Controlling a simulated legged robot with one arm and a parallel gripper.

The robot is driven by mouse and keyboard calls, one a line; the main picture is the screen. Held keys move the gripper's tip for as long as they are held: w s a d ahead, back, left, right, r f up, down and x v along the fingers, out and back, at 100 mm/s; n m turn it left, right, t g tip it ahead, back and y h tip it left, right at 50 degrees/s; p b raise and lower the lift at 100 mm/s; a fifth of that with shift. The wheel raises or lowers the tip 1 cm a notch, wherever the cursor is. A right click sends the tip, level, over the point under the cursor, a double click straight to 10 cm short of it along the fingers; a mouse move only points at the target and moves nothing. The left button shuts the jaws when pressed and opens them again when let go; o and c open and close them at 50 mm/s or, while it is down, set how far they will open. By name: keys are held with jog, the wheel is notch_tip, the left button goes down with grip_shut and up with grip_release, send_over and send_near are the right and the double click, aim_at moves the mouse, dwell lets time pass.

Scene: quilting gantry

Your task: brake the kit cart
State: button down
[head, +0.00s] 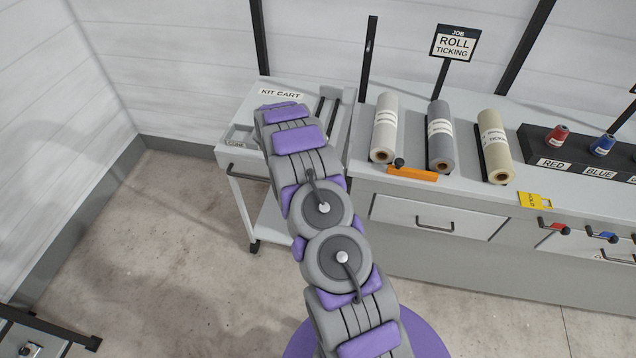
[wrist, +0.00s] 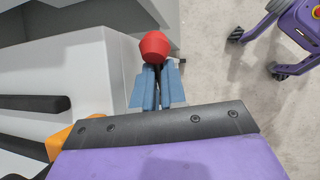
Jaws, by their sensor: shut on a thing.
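The kit cart (head: 242,157) stands at the back left in the head view, left of the long bench. It has a labelled top, a dark handle on its front and a lower shelf. My arm reaches over the cart and hides part of it. In the head view my gripper is hidden by the arm. In the wrist view my gripper (wrist: 155,75) has its blue-grey fingers close together at a red knob (wrist: 153,46), shut on it. The knob is beside a pale edge, probably the cart's, above the floor. What the knob is fixed to is mostly hidden.
The bench (head: 440,190) carries several fabric rolls, a sign, an orange tool (head: 412,174) and spools in a dark rack (head: 580,165). Coloured-knob handles show on its front. Open concrete floor (head: 180,230) lies left of the cart. A dark-framed object (head: 35,330) stands lower left.

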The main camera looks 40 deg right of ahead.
jog(key=shift+s+d+r, duration=0.1)
jog(key=shift+s+d, duration=0.25)
jog(key=c, duration=1.4)
grip_release()
jog(key=shift+o, duration=0.9)
jog(key=shift+s+d+r, duration=0.15)
jog(key=shift+s+d, duration=0.05)
jog(key=shift+w+a+f, duration=0.1)
jog(key=shift+w+f, duration=0.1)
jog(key=shift+w, duration=0.1)
jog(key=shift+w+a+r, duration=0.15)
jog(key=shift+a, duration=0.3)
jog(key=p+v, duration=0.2)
jog(key=v, duration=1.5)
jog(key=shift+a, duration=0.1)
